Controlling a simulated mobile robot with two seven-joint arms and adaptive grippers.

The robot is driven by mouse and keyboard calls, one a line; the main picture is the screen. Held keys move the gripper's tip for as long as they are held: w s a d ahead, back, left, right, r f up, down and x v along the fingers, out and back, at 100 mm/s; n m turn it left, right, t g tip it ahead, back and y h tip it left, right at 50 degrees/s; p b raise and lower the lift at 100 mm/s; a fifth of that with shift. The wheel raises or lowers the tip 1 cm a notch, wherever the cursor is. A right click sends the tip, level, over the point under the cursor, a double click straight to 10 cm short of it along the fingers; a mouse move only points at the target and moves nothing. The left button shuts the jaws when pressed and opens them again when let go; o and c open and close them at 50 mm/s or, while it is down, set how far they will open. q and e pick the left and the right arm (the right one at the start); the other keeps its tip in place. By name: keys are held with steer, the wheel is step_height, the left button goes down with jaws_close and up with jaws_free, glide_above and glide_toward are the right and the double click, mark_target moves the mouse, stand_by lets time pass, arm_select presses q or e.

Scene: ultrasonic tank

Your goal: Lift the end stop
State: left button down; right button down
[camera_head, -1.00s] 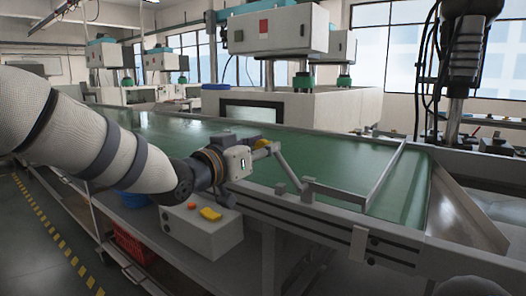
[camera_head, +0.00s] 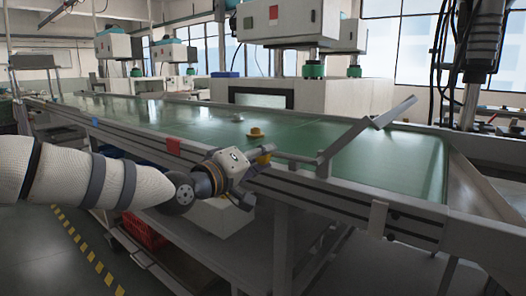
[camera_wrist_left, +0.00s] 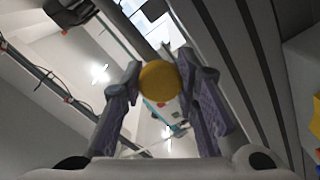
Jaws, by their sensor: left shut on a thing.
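The end stop (camera_head: 368,125) is a grey bar at the near right part of the green conveyor. It is tilted, with its far end raised well above the belt. A grey lever (camera_head: 300,158) runs from its near end along the conveyor's side rail to a yellow knob (camera_wrist_left: 159,81). My left gripper (camera_head: 263,153) is at the rail and is shut on the yellow knob, with a finger on each side of it in the left wrist view. My right gripper is not in view.
A yellow flanged piece (camera_head: 256,134) and a small pale piece (camera_head: 238,118) are on the green belt (camera_head: 190,118). A metal chute (camera_head: 478,205) is at the right end. Machines stand behind the conveyor.

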arm_select(q)
steer(key=shift+f+n+b, duration=0.35)
steer(key=shift+f+n, duration=0.45)
steer(key=shift+f, duration=0.25)
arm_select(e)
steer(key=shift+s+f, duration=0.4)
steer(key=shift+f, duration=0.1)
arm_select(q)
steer(key=shift+s+d+f, duration=0.1)
steer(key=c, duration=1.2)
jaws_free()
steer(key=shift+s, duration=0.1)
steer(key=v, duration=1.2)
